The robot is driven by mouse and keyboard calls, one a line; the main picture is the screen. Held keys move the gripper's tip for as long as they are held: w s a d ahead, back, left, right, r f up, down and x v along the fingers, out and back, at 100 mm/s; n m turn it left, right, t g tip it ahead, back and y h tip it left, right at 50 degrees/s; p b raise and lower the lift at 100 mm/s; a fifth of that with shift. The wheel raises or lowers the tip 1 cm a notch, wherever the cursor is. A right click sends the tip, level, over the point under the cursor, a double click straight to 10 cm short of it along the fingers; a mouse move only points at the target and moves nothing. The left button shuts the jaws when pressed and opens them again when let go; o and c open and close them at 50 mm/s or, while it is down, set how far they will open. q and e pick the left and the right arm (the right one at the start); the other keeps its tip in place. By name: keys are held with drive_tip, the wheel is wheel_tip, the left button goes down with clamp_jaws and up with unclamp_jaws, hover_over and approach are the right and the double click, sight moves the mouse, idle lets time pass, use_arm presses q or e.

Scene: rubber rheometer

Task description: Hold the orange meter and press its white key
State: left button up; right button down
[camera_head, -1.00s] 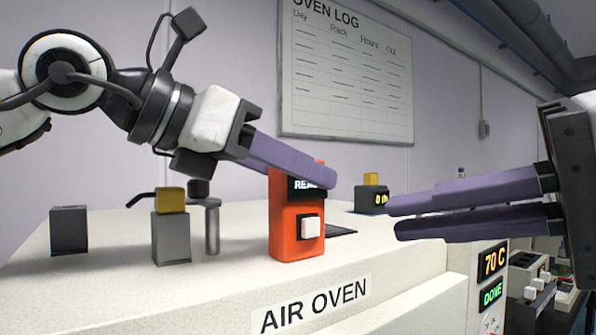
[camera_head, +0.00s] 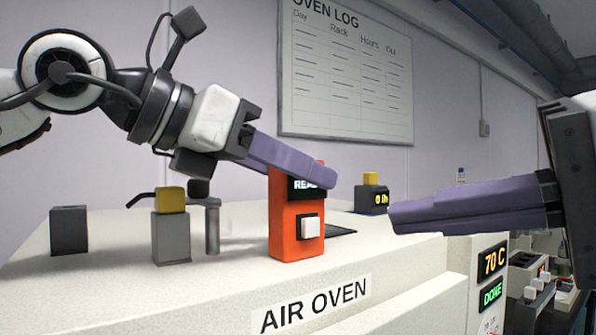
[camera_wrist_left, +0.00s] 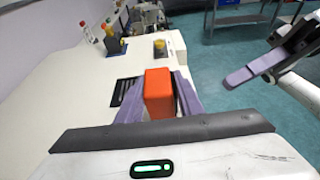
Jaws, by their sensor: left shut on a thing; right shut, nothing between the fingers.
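The orange meter (camera_head: 284,235) stands upright on the white oven top, near its front edge. Its white key (camera_head: 310,228) faces the front, below a dark display that is partly hidden by a finger. My left gripper (camera_head: 322,175) is shut on the meter's upper part. In the left wrist view the orange meter (camera_wrist_left: 159,92) sits between its two purple fingers. My right gripper (camera_head: 395,217) is shut and empty, to the right of the meter and apart from it. It also shows in the left wrist view (camera_wrist_left: 228,80).
The air oven (camera_head: 200,300) carries a grey block with a yellow top (camera_head: 171,230), a dark grey block (camera_head: 69,230), a grey post (camera_head: 212,228) and a small timer (camera_head: 371,199). Oven displays (camera_head: 492,262) are at the right. A log board (camera_head: 346,80) hangs behind.

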sight(311, 227)
idle(0.8)
drive_tip(key=s+m+g, duration=0.1)
drive_tip(key=g, duration=0.1)
drive_tip(key=s+f+m+g, duration=0.1)
drive_tip(key=g, duration=0.1)
drive_tip(key=s+m+g, duration=0.1)
drive_tip(key=g, duration=0.1)
drive_tip(key=shift+a+f, duration=0.35)
drive_tip(key=shift+f, duration=0.05)
drive_tip(key=shift+w, duration=0.1)
drive_tip(key=w+a, duration=0.5)
drive_tip(key=w, duration=0.2)
drive_tip(key=shift+w+a, duration=0.15)
drive_tip(key=shift+a, duration=0.05)
idle(1.9)
drive_tip(key=shift+w+a, duration=0.15)
drive_tip(key=shift+w, duration=0.1)
